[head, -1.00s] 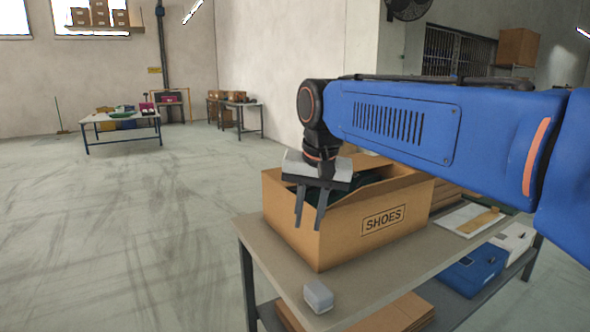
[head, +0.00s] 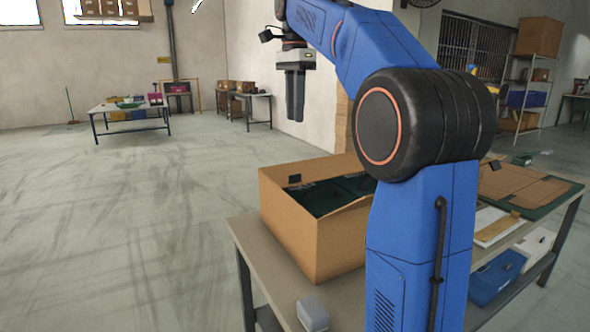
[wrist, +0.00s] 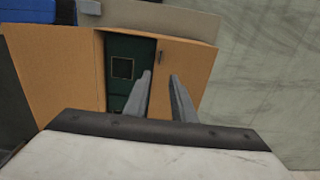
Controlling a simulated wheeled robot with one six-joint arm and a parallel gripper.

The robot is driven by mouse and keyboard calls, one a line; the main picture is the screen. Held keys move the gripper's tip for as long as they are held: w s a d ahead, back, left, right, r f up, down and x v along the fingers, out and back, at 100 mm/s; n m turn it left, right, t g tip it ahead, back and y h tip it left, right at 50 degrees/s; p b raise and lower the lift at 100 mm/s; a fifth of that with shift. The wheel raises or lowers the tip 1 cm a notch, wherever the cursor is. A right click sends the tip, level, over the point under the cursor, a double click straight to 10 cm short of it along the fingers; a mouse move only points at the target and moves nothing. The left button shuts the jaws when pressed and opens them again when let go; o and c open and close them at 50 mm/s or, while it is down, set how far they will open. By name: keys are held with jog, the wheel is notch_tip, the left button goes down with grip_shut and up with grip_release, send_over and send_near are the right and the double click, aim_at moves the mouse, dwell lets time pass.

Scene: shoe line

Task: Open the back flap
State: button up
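The cardboard box (head: 318,240) stands on the near table. In the head view its top is at least partly uncovered, with dark green inside (head: 322,198). A bare cardboard panel (head: 325,167) lines its far side, with a small black tab at the left; I cannot tell whether this is the back flap. My gripper (head: 295,118) hangs well above the box, pointing down and holding nothing. In the wrist view its fingers (wrist: 161,75) are apart, with a dark green opening (wrist: 122,85) between cardboard panels beyond them. My arm hides the box's right part.
The near table (head: 250,245) has a small grey block (head: 312,314) at its front edge. Flat cardboard on dark green (head: 525,185) lies behind my arm at right. A blue case (head: 495,278) and a white case sit on the lower shelf. The floor at left is clear.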

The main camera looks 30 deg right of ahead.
notch_tip(320, 180, down, 17)
jog(key=shift+f, duration=0.15)
dwell(0.5)
grip_shut()
dwell(1.5)
